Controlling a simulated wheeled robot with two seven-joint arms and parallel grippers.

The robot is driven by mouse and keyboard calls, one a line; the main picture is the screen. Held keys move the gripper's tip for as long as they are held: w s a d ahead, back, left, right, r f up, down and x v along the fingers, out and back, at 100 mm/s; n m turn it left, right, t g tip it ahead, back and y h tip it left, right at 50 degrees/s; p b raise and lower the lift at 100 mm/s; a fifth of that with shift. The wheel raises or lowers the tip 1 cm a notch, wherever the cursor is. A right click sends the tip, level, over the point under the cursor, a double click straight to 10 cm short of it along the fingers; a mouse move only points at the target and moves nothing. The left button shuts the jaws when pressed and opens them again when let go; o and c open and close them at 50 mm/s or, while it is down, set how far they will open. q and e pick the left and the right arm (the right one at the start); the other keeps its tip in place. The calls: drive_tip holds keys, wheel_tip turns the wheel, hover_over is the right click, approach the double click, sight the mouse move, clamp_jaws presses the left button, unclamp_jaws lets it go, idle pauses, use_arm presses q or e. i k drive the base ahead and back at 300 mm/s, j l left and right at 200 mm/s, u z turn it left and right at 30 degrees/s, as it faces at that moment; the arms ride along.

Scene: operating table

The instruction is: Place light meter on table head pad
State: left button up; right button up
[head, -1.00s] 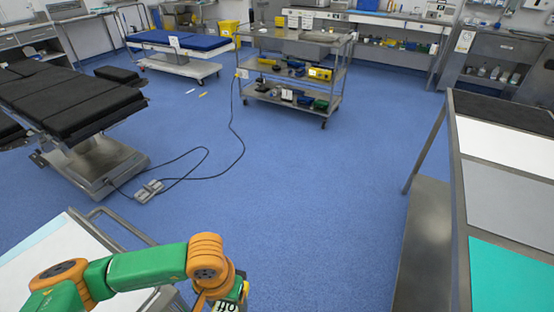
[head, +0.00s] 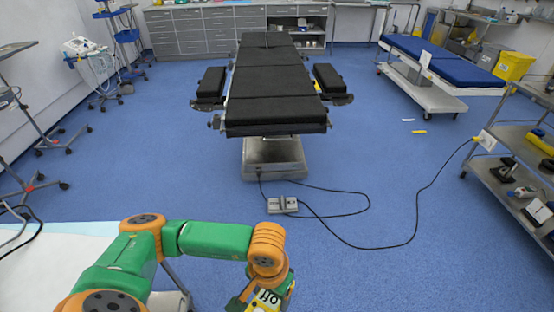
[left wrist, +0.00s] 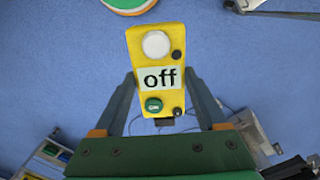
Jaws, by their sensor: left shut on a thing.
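The light meter (left wrist: 156,70) is a yellow box with a white round dome, a label reading "off" and a green knob. My left gripper (left wrist: 158,100) is shut on it, with a finger on each side, in the left wrist view. In the head view the meter (head: 268,298) shows at the bottom edge, partly cut off, below my orange wrist. The operating table (head: 270,85) stands ahead with black pads. Its head pad (head: 268,39) seems to be the small far section, though I cannot be sure which end is the head. My right gripper is not in view.
A grey foot pedal (head: 283,205) and its cable lie on the floor before the table. A white-topped table (head: 40,265) is at the lower left. A steel cart (head: 505,185) stands at right and a blue stretcher (head: 440,60) behind it.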

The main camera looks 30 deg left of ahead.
sight(272, 106)
drive_tip(key=i+j+u, duration=0.2)
drive_tip(key=i+u, duration=0.2)
drive_tip(key=i, duration=0.15)
drive_tip(key=i+u, duration=0.4)
drive_tip(key=i, duration=0.15)
drive_tip(key=i+j+z, duration=0.45)
drive_tip(key=i+j, duration=0.15)
drive_tip(key=i+j+z, duration=0.45)
drive_tip(key=j, duration=0.3)
drive_tip(key=i+j+z, duration=0.2)
drive_tip(key=j, duration=0.25)
